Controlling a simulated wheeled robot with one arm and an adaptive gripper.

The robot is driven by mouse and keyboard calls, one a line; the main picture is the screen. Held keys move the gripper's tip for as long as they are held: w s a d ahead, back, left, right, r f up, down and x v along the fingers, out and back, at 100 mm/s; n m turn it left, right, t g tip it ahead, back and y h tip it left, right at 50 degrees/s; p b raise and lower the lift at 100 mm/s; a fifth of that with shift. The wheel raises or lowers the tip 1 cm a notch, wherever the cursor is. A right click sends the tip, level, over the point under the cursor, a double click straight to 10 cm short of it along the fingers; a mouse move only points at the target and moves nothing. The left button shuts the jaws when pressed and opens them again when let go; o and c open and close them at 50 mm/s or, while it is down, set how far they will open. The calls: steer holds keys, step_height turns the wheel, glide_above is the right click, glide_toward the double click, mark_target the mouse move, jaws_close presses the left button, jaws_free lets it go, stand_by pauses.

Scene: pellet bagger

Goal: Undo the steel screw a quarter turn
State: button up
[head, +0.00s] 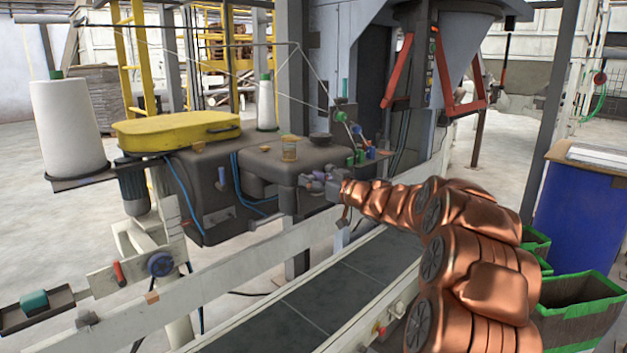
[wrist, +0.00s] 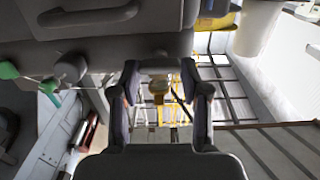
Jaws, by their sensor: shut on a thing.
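My gripper (head: 322,184) is at the right end of the dark sewing-machine body (head: 290,165), close against its side. In the wrist view, my two fingers (wrist: 160,72) stand on both sides of a small grey rounded piece (wrist: 160,63), which fits the steel screw, and are shut on it. Its slot or head marks cannot be made out, so its turn angle is unclear. In the head view the screw is hidden by the gripper and the machine.
A yellow cover (head: 175,131) tops the machine, with a white thread cone (head: 68,125) at left. Thin threads and rods pass above the gripper. A conveyor belt (head: 335,295) runs below. Green-edged bins (head: 580,310) and a blue drum (head: 585,215) stand at right.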

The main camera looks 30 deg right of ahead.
steer(key=c, duration=0.3)
steer(key=shift+a+f+n+b, duration=0.1)
steer(key=shift+f+n+b, duration=0.05)
steer(key=shift+n+b, duration=3.6)
steer(key=shift+a+f+n+b, duration=0.15)
steer(key=shift+n+b, duration=2.05)
steer(key=shift+n, duration=2.95)
